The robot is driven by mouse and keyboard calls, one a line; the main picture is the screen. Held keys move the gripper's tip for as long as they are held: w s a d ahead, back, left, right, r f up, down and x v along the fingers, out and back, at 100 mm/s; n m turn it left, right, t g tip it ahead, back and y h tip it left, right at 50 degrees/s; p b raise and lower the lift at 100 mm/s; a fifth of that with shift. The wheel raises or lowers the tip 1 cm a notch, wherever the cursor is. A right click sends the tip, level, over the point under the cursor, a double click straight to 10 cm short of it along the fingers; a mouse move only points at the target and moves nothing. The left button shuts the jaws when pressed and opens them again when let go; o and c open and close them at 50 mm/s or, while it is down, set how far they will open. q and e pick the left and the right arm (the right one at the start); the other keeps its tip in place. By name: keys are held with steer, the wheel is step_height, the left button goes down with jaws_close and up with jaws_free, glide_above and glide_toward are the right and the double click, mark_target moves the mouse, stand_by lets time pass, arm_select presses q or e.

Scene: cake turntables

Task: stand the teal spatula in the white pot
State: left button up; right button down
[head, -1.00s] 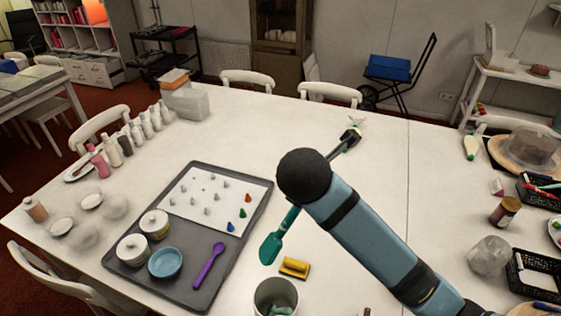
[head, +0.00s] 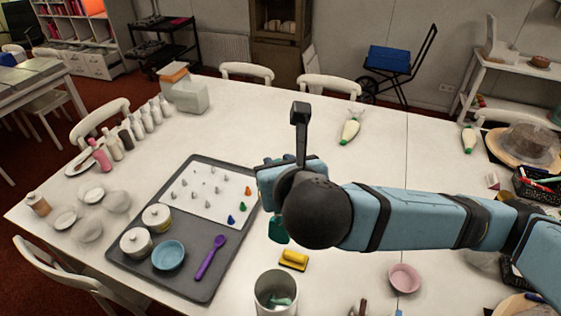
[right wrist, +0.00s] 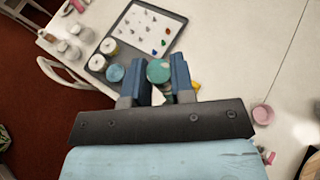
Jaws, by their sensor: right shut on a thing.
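My right gripper (right wrist: 159,78) is shut on the teal spatula (right wrist: 159,71), whose round teal end shows between the two blue fingers in the right wrist view. In the head view, only a teal piece of the spatula (head: 278,231) shows below my arm; the rest of it and the fingertips are hidden. The white pot (head: 264,302) stands at the bottom middle of the head view, with something teal-green inside. The spatula shows above and apart from the pot in the picture. My left gripper is not in view.
A yellow-handled item (head: 293,260) lies just behind the pot. A grey tray (head: 213,283) with jars, a blue bowl and a purple spoon is at the left. A pink bowl (head: 404,278) is at the right. Table beyond my arm is mostly clear.

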glide_above(280, 233)
steer(key=shift+f, duration=5.05)
step_height(280, 233, down, 2)
steer(key=b, duration=0.3)
steer(key=shift+f, duration=0.2)
step_height(280, 233, down, 2)
steer(key=shift+b, duration=1.1)
steer(key=shift+f+b, duration=0.95)
steer(key=shift+b, duration=0.1)
steer(key=shift+f+b, duration=0.9)
steer(key=shift+b, duration=0.15)
steer(key=shift+f, duration=0.5)
arm_select(q)
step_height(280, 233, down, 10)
steer(key=b, duration=0.2)
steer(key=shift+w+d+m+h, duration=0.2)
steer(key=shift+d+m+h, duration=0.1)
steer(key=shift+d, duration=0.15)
arm_select(e)
step_height(280, 233, down, 8)
steer(key=c, duration=0.9)
jaws_free()
